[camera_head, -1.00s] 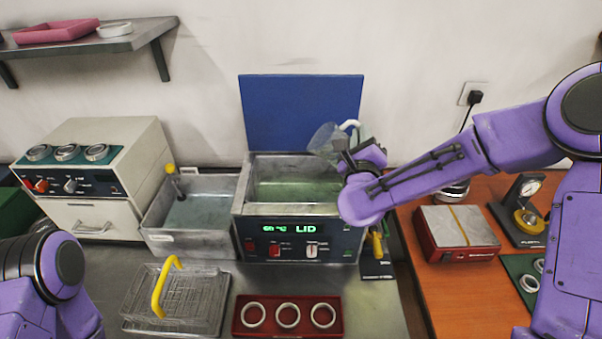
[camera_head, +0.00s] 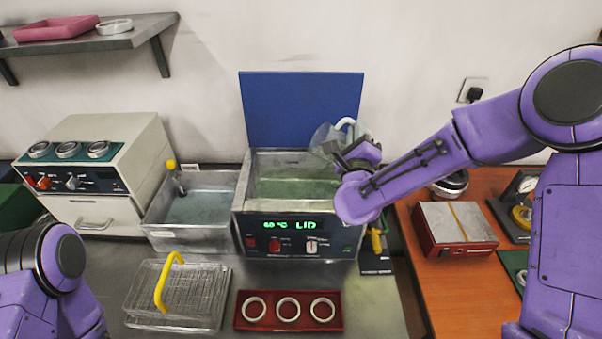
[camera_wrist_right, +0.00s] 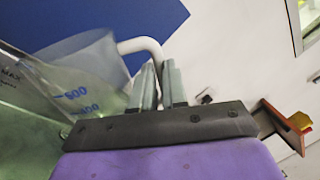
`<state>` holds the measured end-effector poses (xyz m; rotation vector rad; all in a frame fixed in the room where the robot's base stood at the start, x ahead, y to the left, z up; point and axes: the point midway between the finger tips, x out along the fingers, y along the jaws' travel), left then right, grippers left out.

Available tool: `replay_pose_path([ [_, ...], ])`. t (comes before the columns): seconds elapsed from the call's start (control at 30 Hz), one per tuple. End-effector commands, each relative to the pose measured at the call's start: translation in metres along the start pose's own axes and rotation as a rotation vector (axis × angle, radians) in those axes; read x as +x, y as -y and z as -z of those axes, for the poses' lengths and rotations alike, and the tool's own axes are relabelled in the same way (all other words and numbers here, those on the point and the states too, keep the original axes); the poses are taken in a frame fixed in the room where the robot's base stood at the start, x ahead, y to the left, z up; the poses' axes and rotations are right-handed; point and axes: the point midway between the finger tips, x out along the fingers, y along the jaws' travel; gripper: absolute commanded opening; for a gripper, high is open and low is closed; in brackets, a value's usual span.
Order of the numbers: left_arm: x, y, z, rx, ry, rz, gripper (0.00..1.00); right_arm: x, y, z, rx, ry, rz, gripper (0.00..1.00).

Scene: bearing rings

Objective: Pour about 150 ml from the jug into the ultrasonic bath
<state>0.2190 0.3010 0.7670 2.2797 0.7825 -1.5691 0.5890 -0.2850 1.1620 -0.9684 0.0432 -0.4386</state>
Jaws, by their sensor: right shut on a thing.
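The ultrasonic bath (camera_head: 295,222) stands in the middle with its blue lid (camera_head: 300,110) raised and greenish liquid (camera_head: 290,188) inside. Its display reads 60 °C and LID. A clear jug (camera_head: 322,138) is tilted above the bath's right rear part; its white handle (camera_wrist_right: 147,48) and blue volume marks show in the right wrist view. My right gripper (camera_head: 352,150) is shut on the jug; its fingers (camera_wrist_right: 158,88) close at the handle. I cannot tell whether liquid is leaving the jug. My left gripper is out of view; only part of my left arm shows at lower left.
A second metal tank (camera_head: 205,212) stands left of the bath. A wire basket (camera_head: 200,285) with a yellow handle and a red tray (camera_head: 287,325) of rings lie in front. A red-based device (camera_head: 455,250) sits on the wooden table at right.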

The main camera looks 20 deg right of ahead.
Motion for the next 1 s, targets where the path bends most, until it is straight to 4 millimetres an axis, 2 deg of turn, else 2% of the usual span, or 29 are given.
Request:
replay_pose_path([
  [0.43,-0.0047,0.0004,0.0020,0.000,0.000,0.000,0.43,0.0001,-0.0013,-0.0043,-0.070,0.014,0.002,0.00],
  [1.0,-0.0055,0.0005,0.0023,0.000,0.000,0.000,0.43,0.0009,0.0021,0.0007,-0.093,0.019,0.002,0.00],
])
